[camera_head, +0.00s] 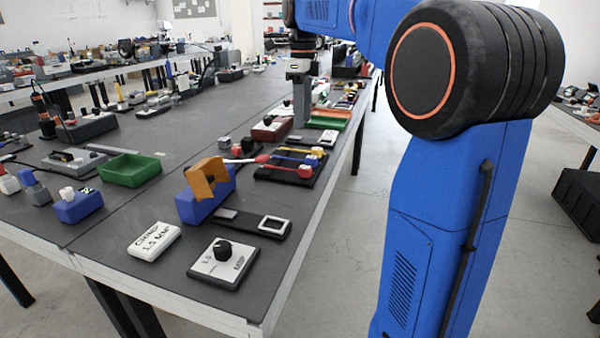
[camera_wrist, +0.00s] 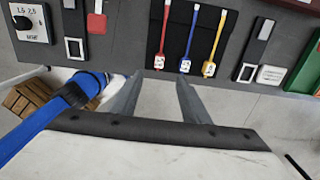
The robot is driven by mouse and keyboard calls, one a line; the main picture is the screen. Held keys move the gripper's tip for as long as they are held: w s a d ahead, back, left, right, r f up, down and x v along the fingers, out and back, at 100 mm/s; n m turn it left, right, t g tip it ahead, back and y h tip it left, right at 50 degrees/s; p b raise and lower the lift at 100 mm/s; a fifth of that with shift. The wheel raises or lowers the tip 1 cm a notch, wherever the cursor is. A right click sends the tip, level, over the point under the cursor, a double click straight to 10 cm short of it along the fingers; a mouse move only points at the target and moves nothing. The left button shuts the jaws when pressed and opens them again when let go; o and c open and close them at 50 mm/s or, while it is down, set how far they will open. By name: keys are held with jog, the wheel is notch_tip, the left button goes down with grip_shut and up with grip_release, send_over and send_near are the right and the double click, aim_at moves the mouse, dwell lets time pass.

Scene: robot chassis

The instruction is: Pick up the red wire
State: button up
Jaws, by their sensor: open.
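The red wire (camera_wrist: 163,32) lies on a black mat (camera_wrist: 203,50) in the wrist view, left of a blue wire (camera_wrist: 190,38) and a yellow wire (camera_wrist: 216,40). In the head view the red wire (camera_head: 283,168) is the nearest of the three on the mat. My gripper (camera_wrist: 157,80) is open, with its two grey fingers apart and nothing between them. In the wrist view its fingertips appear just below the red wire's near end. How high they are above the table is unclear. In the head view my gripper (camera_head: 301,112) hangs behind the mat.
A red-headed piece (camera_wrist: 96,22) lies left of the mat. The table edge runs close to the mat.

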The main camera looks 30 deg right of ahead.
aim_at(303, 166)
notch_tip(303, 166, down, 15)
jog(key=shift+r, duration=0.2)
dwell(0.5)
grip_shut()
